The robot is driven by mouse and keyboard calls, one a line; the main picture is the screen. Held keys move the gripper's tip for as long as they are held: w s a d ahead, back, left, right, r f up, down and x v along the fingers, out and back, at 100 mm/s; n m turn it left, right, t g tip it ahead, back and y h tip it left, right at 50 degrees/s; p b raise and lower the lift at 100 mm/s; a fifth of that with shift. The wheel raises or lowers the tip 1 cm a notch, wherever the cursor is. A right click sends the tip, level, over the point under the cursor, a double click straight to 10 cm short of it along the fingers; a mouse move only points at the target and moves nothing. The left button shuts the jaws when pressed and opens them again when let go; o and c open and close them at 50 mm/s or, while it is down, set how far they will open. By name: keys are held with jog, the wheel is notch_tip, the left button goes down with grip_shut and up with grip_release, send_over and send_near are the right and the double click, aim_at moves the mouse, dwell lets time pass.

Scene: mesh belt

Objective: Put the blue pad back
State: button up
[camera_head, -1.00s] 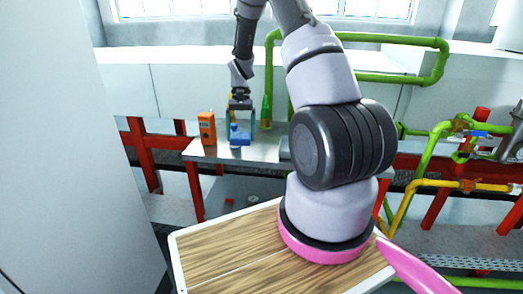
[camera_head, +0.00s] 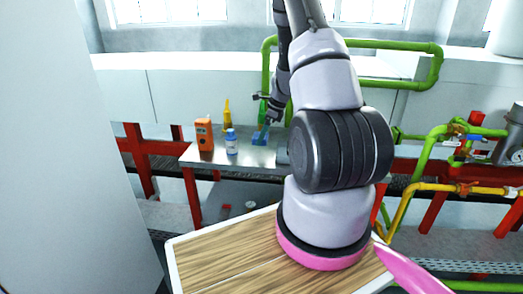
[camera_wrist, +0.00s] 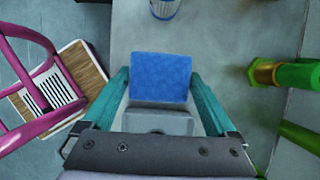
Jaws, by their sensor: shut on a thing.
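The blue pad (camera_wrist: 160,78) is between the two teal fingers of my gripper (camera_wrist: 162,90) in the wrist view. In the head view the blue pad (camera_head: 260,137) shows at the grey metal table, below my gripper (camera_head: 266,126). My gripper is shut on the pad. Whether the pad touches the table top (camera_head: 204,159) or hangs just above it, I cannot tell.
An orange device (camera_head: 204,134), a white bottle with a blue cap (camera_head: 231,145) and a yellow bottle (camera_head: 227,114) stand left of the pad. A green bottle (camera_head: 262,110) stands behind it.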

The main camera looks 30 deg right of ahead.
aim_at(262, 155)
jog(key=shift+f, duration=2.85)
jog(key=shift+f, duration=0.1)
jog(key=o, duration=1)
jog(key=shift+c, duration=0.2)
